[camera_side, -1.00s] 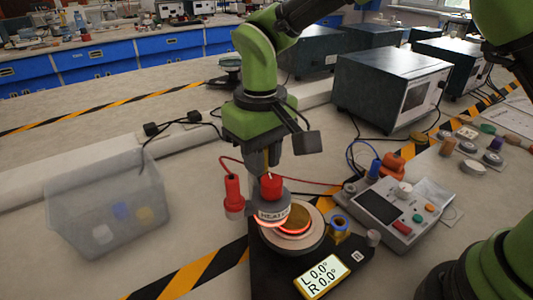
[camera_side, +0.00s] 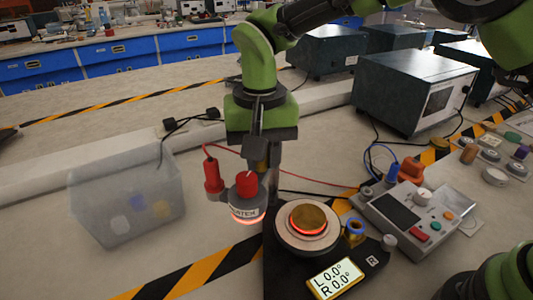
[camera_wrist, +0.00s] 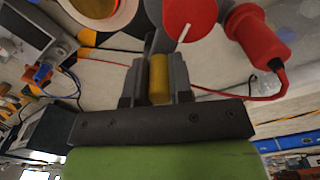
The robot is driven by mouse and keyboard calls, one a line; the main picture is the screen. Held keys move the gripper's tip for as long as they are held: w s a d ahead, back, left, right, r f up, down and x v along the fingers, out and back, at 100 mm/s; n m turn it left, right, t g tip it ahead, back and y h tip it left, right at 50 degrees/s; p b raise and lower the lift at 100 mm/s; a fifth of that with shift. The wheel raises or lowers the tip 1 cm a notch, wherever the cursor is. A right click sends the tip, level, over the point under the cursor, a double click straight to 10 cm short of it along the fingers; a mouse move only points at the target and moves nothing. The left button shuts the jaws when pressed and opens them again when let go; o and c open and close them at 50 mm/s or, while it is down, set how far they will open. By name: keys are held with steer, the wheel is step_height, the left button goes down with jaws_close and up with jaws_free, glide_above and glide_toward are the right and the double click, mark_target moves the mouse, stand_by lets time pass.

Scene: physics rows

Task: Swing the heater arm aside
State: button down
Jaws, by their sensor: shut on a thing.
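The heater arm (camera_side: 246,205) is a grey round head with a red knob on top and a glowing orange-red underside, and it hangs left of the round stage (camera_side: 288,236). A brass-coloured disc (camera_side: 308,218) with a glowing red rim lies uncovered on the stage. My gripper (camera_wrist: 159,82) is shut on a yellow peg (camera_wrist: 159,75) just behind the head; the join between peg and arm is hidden. The red knob (camera_wrist: 190,16) and a red plug (camera_wrist: 257,36) show beyond the fingers in the wrist view. In the side view my gripper (camera_side: 258,162) is above and behind the head.
A translucent bin (camera_side: 125,205) with several small pieces stands left. A lit display (camera_side: 336,278) reads L 0.0°, R 0.0°. A control box (camera_side: 410,215) is right of the stage. A red cable runs behind the heater.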

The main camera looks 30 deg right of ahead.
steer(key=shift+w+a+r+m, duration=0.15)
steer(key=shift+w+m, duration=0.25)
steer(key=shift+m, duration=0.45)
steer(key=shift+w+a+f+m, duration=0.1)
steer(key=shift+w+a+m, duration=0.25)
steer(key=shift+m, duration=0.45)
steer(key=shift+w+a+r+m, duration=0.15)
steer(key=shift+w+m, duration=0.25)
steer(key=shift+m, duration=0.45)
steer(key=shift+w+m, duration=0.15)
steer(key=shift+m, duration=0.15)
steer(key=c, duration=1)
jaws_free()
steer(key=shift+f, duration=0.15)
step_height(320, 180, up, 10)
